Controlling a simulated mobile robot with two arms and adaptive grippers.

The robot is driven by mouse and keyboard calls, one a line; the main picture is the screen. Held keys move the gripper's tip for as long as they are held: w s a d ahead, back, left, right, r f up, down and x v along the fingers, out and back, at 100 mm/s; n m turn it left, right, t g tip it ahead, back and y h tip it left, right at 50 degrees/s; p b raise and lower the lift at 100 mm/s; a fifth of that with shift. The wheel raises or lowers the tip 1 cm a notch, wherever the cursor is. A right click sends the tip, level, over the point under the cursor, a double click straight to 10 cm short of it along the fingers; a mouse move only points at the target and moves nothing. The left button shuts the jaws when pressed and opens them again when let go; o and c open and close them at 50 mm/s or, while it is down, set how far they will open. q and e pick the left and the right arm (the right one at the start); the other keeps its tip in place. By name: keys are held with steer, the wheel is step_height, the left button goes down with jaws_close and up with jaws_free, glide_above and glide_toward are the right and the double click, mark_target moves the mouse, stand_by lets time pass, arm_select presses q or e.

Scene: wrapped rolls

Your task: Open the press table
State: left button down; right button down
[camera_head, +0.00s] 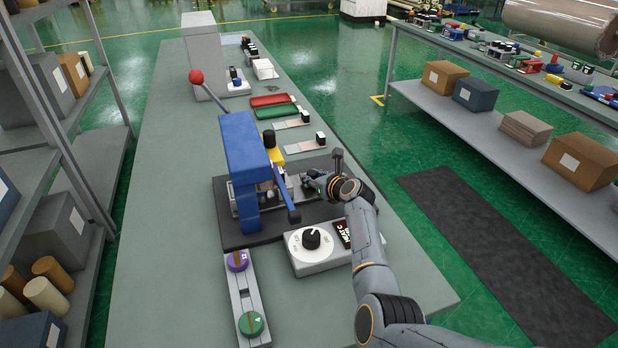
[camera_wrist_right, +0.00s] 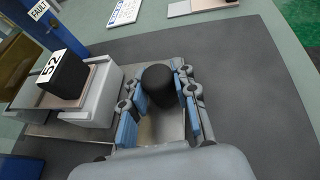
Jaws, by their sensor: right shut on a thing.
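The blue press (camera_head: 240,150) stands on a dark mat on the bench, with a lever ending in a red ball (camera_head: 196,77). Its table (camera_wrist_right: 147,130) is a metal slide reaching out to the right, with a black round knob (camera_wrist_right: 158,84) at its outer end. My right gripper (camera_head: 312,184) is at that end, low over the mat. In the right wrist view the fingers (camera_wrist_right: 160,100) are closed around the knob, one on each side. A grey fixture on the table carries a black block marked 52 (camera_wrist_right: 64,74). My left gripper is out of view.
A control box with a dial (camera_head: 312,240) sits in front of the press. A rail with purple and green knobs (camera_head: 245,295) lies to its left. Red and green trays (camera_head: 275,106) lie behind.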

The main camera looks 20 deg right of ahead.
steer(key=d+b, duration=0.1)
steer(key=d, duration=1.1)
steer(key=shift+w, duration=0.2)
steer(key=c, duration=1)
jaws_free()
steer(key=shift+a, duration=0.1)
steer(key=shift+s, duration=0.1)
steer(key=v, duration=1.1)
steer(key=shift+s+r, duration=0.1)
steer(key=shift+s, duration=0.3)
